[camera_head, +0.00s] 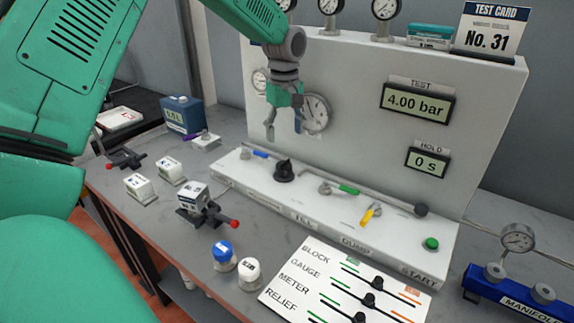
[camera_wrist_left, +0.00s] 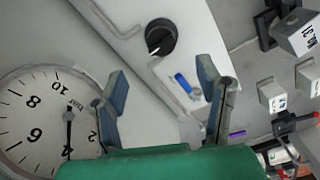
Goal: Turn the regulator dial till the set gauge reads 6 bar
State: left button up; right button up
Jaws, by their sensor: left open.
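The black regulator dial (camera_head: 284,170) stands on the sloped white front of the bench unit. In the left wrist view the dial (camera_wrist_left: 160,36) shows a pale pointer mark. My left gripper (camera_head: 284,130) is open and empty above the dial, apart from it. The dial lies beyond the open fingers (camera_wrist_left: 164,78) in the wrist view. A large round gauge (camera_head: 318,113) on the upright panel is partly hidden by the gripper. In the wrist view this gauge (camera_wrist_left: 22,120) has its needle between 2 and 4; its name is not readable. My right gripper is out of view.
The TEST display (camera_head: 416,102) reads 4.00 bar and the HOLD display (camera_head: 428,161) 0 s. A long-handled lever (camera_head: 380,195), yellow handle (camera_head: 371,215) and green button (camera_head: 431,243) lie right of the dial. Small blocks and a clamp (camera_head: 207,214) stand in front.

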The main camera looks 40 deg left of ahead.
aim_at(284, 161)
pick_arm(q)
jog(key=f, duration=0.6)
jog(key=a+f, duration=0.1)
jog(key=f, duration=0.2)
jog(key=shift+d+f, duration=0.15)
jog(key=shift+f, duration=0.45)
jog(key=shift+d, duration=0.25)
jog(key=shift+a, duration=0.2)
jog(key=c, duration=1.1)
